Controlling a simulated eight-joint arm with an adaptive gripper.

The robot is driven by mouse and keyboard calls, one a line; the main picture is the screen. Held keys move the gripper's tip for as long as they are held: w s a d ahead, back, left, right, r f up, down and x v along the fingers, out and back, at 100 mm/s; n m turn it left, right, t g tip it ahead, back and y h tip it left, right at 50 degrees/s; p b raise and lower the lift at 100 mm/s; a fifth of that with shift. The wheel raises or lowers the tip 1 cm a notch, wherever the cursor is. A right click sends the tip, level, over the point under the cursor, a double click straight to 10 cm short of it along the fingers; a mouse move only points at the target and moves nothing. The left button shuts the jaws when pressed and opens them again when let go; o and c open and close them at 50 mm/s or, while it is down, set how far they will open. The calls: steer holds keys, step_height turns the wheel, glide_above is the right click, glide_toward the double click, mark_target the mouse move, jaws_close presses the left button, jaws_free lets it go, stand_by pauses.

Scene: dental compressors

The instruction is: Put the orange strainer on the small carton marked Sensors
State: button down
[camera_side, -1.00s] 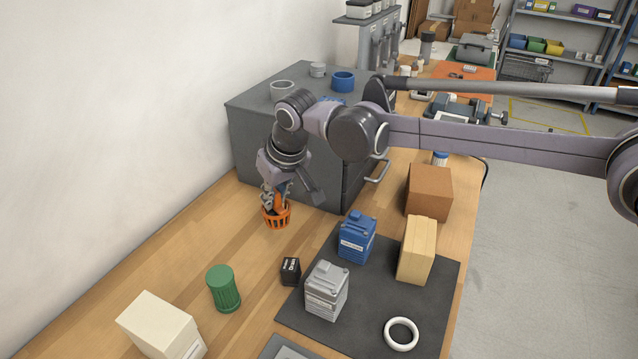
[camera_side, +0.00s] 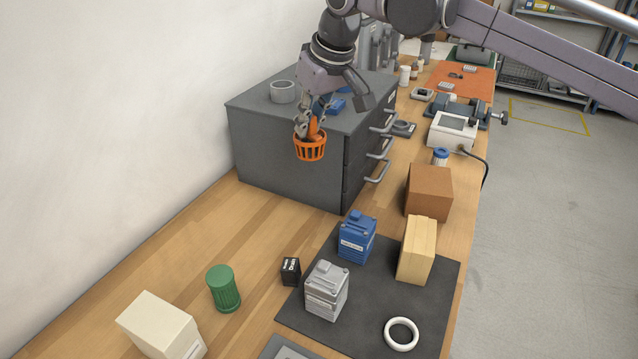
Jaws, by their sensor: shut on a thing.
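The orange strainer (camera_side: 310,151) is a small slotted basket. My gripper (camera_side: 308,130) is shut on it and holds it in the air, in front of the grey drawer cabinet's near face. I cannot read the word Sensors on any box. The candidates are a brown carton (camera_side: 429,193) on the right of the bench, a taller tan box (camera_side: 416,251) on the dark mat, a white carton (camera_side: 160,325) at the lower left and a small black box (camera_side: 290,271) whose white lettering is too small to read surely.
The grey cabinet (camera_side: 290,165) stands behind, with handles on its right side. A green ribbed canister (camera_side: 223,289) stands on the bench. Blue (camera_side: 356,238) and grey (camera_side: 326,291) containers and a white ring (camera_side: 401,334) are on the dark mat (camera_side: 370,300).

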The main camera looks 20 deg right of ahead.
step_height(320, 180, up, 2)
steer(key=shift+r, duration=0.15)
steer(key=w+d+r+m, duration=0.1)
steer(key=d+r+m, duration=0.1)
steer(key=d, duration=1.9)
steer(key=s+d+m+h, duration=0.1)
steer(key=s+d, duration=0.2)
steer(key=d, duration=0.6)
steer(key=s+d+m+h, duration=0.1)
steer(key=s+d, duration=0.2)
steer(key=d, duration=0.6)
glide_above(431, 179)
steer(key=shift+f, duration=8.4)
steer(key=shift+f, duration=0.15)
